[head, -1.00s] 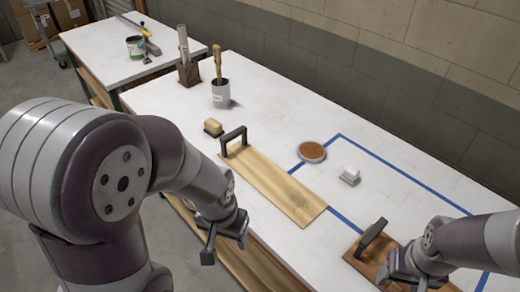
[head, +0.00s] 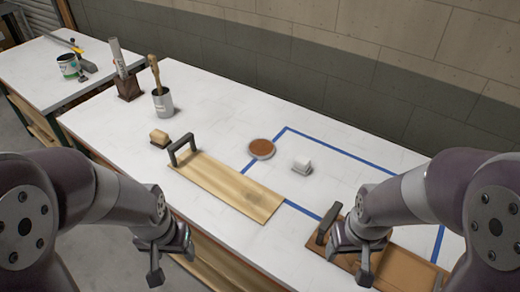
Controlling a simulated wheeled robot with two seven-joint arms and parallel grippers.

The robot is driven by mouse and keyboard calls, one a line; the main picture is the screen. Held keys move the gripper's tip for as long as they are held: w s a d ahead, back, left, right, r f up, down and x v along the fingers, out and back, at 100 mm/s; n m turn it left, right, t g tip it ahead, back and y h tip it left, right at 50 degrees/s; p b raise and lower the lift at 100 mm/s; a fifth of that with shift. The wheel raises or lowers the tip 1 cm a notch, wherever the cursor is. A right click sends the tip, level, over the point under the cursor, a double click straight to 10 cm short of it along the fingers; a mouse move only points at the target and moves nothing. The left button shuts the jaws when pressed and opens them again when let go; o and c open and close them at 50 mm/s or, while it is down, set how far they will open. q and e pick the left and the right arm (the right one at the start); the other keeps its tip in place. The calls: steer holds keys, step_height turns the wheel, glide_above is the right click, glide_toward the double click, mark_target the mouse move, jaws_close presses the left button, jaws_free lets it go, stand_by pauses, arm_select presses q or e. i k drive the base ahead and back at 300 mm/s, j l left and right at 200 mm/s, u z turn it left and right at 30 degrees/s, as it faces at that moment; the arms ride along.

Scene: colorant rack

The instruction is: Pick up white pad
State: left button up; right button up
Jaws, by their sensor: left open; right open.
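The white pad (head: 302,166) is a small white block with a grey base. It rests on the white table inside the blue tape outline, right of a round brown dish (head: 261,149). My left gripper (head: 172,262) is open and empty, low in front of the table's near edge, well away from the pad. My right gripper (head: 348,262) is open over the brown board at the near right, nearer to me than the pad and apart from it.
A light wooden board (head: 230,188) with a black handle lies left of the pad. A brown board (head: 410,268) with a dark handle lies under my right gripper. A tan block (head: 160,138) and a grey cup (head: 163,103) with a brush stand at left. The table behind the pad is clear.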

mark_target(301, 167)
steer(key=i+j+z, duration=0.15)
steer(key=j, duration=0.15)
steer(key=i+j+z, duration=0.15)
steer(key=j, duration=0.15)
steer(key=j+z, duration=0.15)
steer(key=j, duration=0.2)
steer(key=i+j+z, duration=0.2)
steer(key=j, duration=0.15)
